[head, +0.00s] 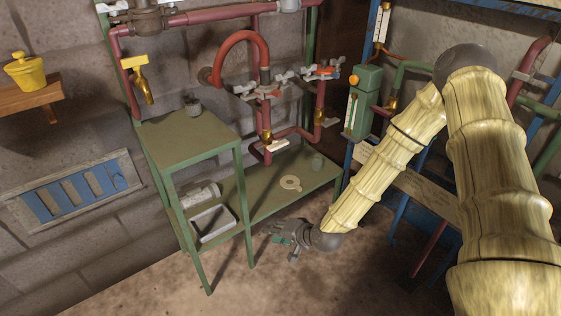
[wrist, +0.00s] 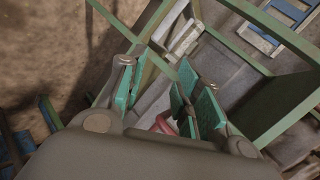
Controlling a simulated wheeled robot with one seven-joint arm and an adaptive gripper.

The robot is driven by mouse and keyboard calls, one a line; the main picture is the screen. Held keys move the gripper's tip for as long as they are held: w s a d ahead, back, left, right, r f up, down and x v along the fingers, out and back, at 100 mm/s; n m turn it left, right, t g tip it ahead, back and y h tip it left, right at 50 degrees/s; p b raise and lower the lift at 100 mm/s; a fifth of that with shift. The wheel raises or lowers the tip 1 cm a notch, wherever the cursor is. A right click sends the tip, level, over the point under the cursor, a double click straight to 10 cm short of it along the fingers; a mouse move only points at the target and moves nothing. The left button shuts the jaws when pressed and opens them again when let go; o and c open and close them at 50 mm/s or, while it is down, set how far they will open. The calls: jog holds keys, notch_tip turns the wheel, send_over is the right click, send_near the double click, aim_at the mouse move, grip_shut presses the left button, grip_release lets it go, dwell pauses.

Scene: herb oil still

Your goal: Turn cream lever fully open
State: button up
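A small cream lever (head: 278,146) shows in the head view on a brass valve low on the red pipework. The angle of each lever is too small to read. My gripper (head: 287,237) is in front of the green stand, below and apart from both levers. In the wrist view my gripper (wrist: 158,88) has its teal-padded fingers spread apart with nothing held between them. Neither lever can be made out in the wrist view.
A yellow-handled tap (head: 135,63) is at upper left. A green box (head: 363,100) stands right of the pipes. Floor before the stand is clear.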

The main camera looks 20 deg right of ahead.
jog(key=w+d+r+m+t+b, duration=0.35)
jog(key=w+d+b, duration=0.2)
jog(key=w, duration=0.45)
jog(key=m+t+b, duration=0.2)
jog(key=t+b, duration=0.3)
send_near(280, 147)
jog(key=shift+g+y, duration=0.25)
jog(key=shift+y, duration=0.05)
jog(key=b+x, duration=0.1)
jog(key=x, duration=0.4)
jog(key=b+x, duration=0.1)
jog(key=x, duration=0.3)
jog(key=shift+w+d+r, duration=0.1)
jog(key=shift+w+r, duration=0.05)
jog(key=shift+w, duration=0.3)
grip_shut()
